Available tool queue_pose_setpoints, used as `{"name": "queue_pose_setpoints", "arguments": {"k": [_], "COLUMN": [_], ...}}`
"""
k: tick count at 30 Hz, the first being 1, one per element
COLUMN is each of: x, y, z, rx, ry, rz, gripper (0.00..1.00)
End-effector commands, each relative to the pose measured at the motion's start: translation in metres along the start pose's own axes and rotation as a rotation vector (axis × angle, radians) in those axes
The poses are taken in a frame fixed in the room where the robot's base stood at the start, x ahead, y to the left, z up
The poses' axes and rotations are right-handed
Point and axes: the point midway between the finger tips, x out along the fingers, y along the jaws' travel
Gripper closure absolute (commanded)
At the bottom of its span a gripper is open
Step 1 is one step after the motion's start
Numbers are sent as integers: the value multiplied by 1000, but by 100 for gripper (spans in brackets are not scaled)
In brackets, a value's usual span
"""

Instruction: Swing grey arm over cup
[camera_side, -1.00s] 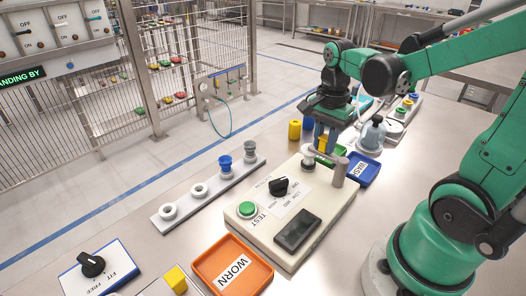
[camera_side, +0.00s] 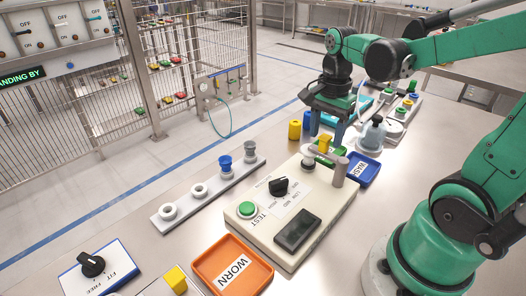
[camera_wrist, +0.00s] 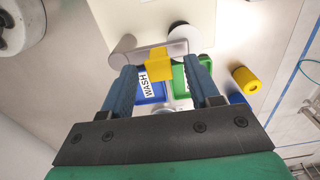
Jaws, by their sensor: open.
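The grey arm (camera_side: 329,156) is a short bar on an upright grey post at the far end of the cream test box (camera_side: 268,222). A yellow tab (camera_side: 323,143) stands on the bar. In the wrist view the bar (camera_wrist: 148,54) reaches right, its free end partly overlapping a pale round disc (camera_wrist: 185,31), probably the cup. My gripper (camera_side: 327,136) is open and empty above the bar, one finger each side of the yellow tab (camera_wrist: 159,66), with gaps.
A blue WASH tray (camera_side: 364,168) and a bottle (camera_side: 373,134) stand right of the box. Yellow (camera_side: 295,130) and blue cylinders stand left of my gripper.

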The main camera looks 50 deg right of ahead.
Motion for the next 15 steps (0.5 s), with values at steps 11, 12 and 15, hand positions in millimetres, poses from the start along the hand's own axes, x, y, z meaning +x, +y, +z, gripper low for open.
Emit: {"name": "queue_pose_setpoints", "arguments": {"k": [11, 12, 15], "x": [-35, -36, -37], "y": [0, 0, 0], "z": [0, 0, 0], "rx": [1, 1, 1], "ry": [1, 1, 1], "rz": [-1, -1, -1], "gripper": [45, 45, 45]}}
